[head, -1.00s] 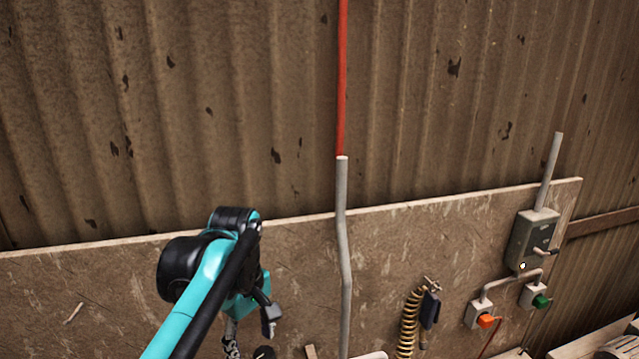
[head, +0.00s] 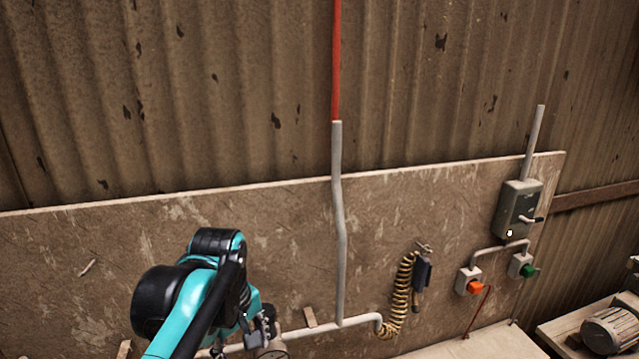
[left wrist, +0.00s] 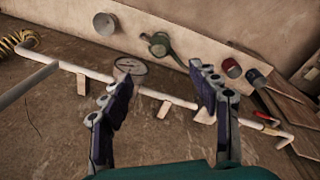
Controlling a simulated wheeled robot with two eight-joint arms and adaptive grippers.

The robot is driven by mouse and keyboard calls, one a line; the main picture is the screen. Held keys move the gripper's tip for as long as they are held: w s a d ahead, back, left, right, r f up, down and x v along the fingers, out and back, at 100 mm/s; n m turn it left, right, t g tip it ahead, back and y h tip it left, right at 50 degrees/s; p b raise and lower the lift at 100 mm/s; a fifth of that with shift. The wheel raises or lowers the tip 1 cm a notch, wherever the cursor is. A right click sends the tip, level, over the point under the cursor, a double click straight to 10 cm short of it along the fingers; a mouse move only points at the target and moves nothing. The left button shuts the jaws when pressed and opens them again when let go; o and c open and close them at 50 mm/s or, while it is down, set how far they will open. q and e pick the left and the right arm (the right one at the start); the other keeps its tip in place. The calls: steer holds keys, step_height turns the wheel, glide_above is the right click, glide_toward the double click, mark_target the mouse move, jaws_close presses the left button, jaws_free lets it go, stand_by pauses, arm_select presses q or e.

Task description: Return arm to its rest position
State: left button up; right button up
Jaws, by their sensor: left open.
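My left arm, teal and black, comes in at the lower left of the head view, in front of the wall panel. Its gripper (head: 262,335) is partly cut off by the bottom edge there. In the left wrist view my left gripper (left wrist: 160,105) shows two purple and grey fingers spread apart, with nothing between them. Beyond the fingers are the wall panel and a white pipe (left wrist: 150,92). My right gripper is in neither view.
A grey pipe (head: 340,230) runs down the panel, with a coiled yellow hose (head: 401,297) to its right. A switch box (head: 517,208), an orange knob (head: 475,287) and a green knob (head: 528,271) sit farther right. A motor (head: 610,330) is at lower right.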

arm_select(q)
steer(key=s+a+f+m+t+b, duration=0.1)
steer(key=s+f+m+t+b, duration=0.1)
steer(key=f+b, duration=0.5)
steer(key=s+a+f+m+t+b, duration=0.1)
steer(key=f+b, duration=0.6)
steer(key=f, duration=0.9)
steer(key=s+a+f+m+t+b, duration=0.1)
steer(key=s+f+m+t+b, duration=0.2)
steer(key=s+f+m+b, duration=0.2)
step_height(320, 180, down, 7)
steer(key=m+b, duration=0.1)
steer(key=b, duration=0.2)
steer(key=shift+s+a+m, duration=0.3)
steer(key=shift+a, duration=0.1)
steer(key=shift+f, duration=0.1)
